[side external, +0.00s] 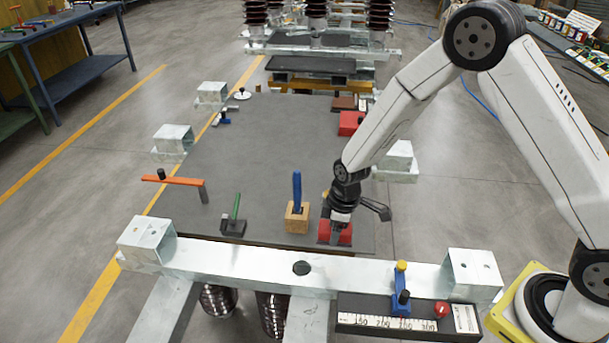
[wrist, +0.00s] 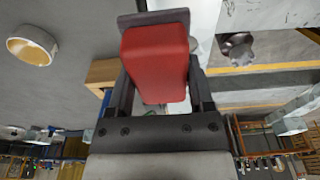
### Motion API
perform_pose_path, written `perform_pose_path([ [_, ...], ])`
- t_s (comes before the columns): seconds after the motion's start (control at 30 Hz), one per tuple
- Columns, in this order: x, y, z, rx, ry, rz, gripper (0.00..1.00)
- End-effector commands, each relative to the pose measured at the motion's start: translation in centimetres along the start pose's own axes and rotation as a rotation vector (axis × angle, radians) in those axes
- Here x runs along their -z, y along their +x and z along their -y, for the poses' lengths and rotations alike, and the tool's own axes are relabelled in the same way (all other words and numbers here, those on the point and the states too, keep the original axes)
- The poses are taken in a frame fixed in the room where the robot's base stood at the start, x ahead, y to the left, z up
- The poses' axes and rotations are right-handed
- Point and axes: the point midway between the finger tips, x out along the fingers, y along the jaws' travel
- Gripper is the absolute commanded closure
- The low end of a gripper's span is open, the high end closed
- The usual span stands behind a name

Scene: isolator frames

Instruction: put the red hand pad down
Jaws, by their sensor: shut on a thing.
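The red hand pad (side external: 345,237) is at the front right of the dark board (side external: 265,150), in my gripper. In the wrist view the red pad (wrist: 158,60) fills the space between the two fingers, with a dark flat plate (wrist: 150,17) at its far end. My gripper (side external: 338,221) is shut on the pad and points down, low over the board. It also shows in the wrist view (wrist: 160,85). The gripper hides part of the pad, and I cannot tell whether the pad touches the board.
A wooden block (side external: 297,221) with a blue handle stands just left of the pad. A green-handled tool (side external: 234,222) and an orange bar (side external: 172,180) are farther left. A red block (side external: 350,122) lies behind. A metal beam (side external: 250,259) runs along the front. The board's middle is clear.

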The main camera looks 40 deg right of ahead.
Motion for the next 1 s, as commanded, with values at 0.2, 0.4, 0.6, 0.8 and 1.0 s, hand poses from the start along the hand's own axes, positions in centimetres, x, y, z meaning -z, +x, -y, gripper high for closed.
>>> perform_pose_path([
  [0.2,0.0,-0.1,0.0,0.000,0.000,0.000,0.80],
  [0.4,0.0,-0.1,0.0,0.000,0.000,0.000,0.80],
  [0.6,-0.1,-0.2,0.0,0.000,0.001,0.000,0.80],
  [0.8,-1.5,-1.0,-0.3,0.000,0.003,-0.001,0.80],
  [1.0,-4.7,-2.9,-0.5,-0.001,0.004,-0.002,0.80],
])
